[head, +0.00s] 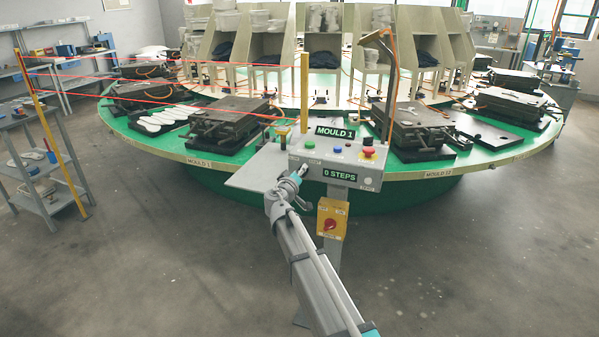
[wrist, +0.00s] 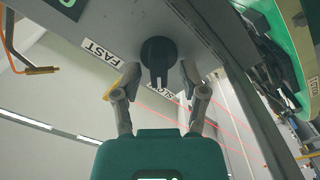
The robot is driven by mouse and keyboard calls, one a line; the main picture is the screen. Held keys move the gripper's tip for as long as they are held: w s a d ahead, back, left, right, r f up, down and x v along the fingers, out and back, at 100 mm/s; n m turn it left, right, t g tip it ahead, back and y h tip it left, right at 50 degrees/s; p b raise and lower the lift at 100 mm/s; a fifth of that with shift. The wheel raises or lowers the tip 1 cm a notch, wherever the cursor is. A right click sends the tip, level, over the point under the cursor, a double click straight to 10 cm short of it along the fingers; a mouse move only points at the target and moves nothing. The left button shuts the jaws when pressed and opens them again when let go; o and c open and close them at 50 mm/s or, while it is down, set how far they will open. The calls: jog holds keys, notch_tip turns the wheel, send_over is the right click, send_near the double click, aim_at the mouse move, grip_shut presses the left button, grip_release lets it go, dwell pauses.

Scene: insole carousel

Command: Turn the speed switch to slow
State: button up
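The speed switch (wrist: 158,52) is a black round knob with a grip bar on the grey control box, seen in the wrist view. Its bar, with a pale mark, points down in that picture. The FAST label (wrist: 100,53) lies left of the knob. The SLOW label (wrist: 181,94) lies below right, partly covered by a finger. My gripper (wrist: 159,73) is open, with one finger on each side of the knob's bar; I cannot tell whether they touch it. In the head view my gripper (head: 300,172) is at the front of the control box (head: 310,150), where the switch cannot be made out.
The box carries coloured buttons, a red stop button (head: 368,152) and signs reading MOULD 1 and 0 STEPS. A yellow switch box (head: 332,219) hangs below. The green carousel (head: 230,196) with moulds stands behind. A grey plate (head: 257,170) is at left.

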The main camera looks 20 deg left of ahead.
jog(key=s, duration=1.1)
jog(key=shift+s+a, duration=0.2)
jog(key=shift+s, duration=0.1)
jog(key=shift+d, duration=0.1)
jog(key=s+d+f+m+g+h, duration=0.1)
jog(key=d+f+m+g+h, duration=0.3)
jog(key=d, duration=1.1)
jog(key=d+f+m+g+h, duration=0.25)
jog(key=d+f+g, duration=0.35)
jog(key=d, duration=1)
jog(key=s+d+f+m+g+y, duration=0.1)
jog(key=s+d+f+g+y, duration=0.3)
jog(key=s+d, duration=0.45)
jog(key=s+d+f+m+g+y, duration=0.1)
jog(key=s+d+f+g+y, duration=0.3)
jog(key=s+d, duration=0.45)
notch_tip(320, 180, up, 16)
jog(key=a+p, duration=0.1)
jog(key=p, duration=1.5)
jog(key=shift+s+a+h, duration=0.25)
jog(key=shift+s+h, duration=0.15)
jog(key=shift+h, duration=0.05)
